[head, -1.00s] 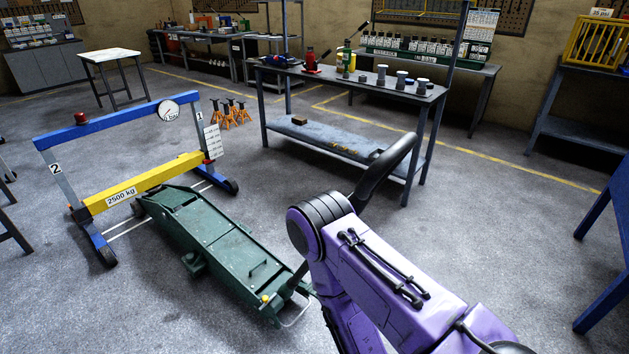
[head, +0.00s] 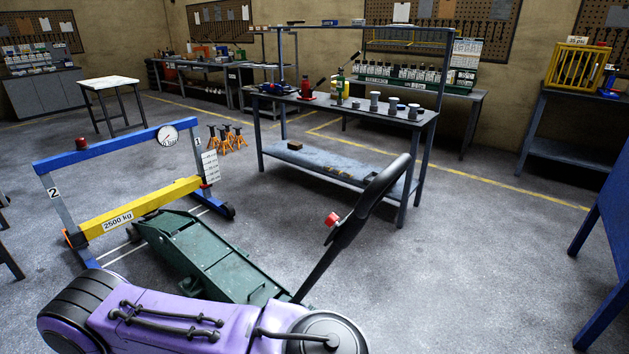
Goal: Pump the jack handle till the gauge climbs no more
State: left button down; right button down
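The green trolley jack (head: 222,262) stands on the floor, its far end beneath the yellow beam (head: 145,206) marked 2500 kg. Its near end is partly hidden by my purple arm. The black jack handle (head: 318,268) rises to the right from the jack's near end and ends in a thick, bent grip (head: 384,188). A red piece (head: 332,219) sits beside the handle below the grip. The round white gauge (head: 168,135) hangs on the blue frame (head: 100,149); its reading is too small to tell. Neither gripper shows, and no gripper is seen on the handle.
A workbench (head: 345,104) with bottles and metal parts stands beyond the handle. Orange jack stands (head: 226,139) are behind the frame. A small table (head: 108,83) stands at the back left. A blue bench (head: 605,262) is at the right edge. Floor right of the handle is clear.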

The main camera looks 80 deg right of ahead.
aim_at(348, 229)
jog(key=i, duration=1.15)
jog(key=z, duration=3.5)
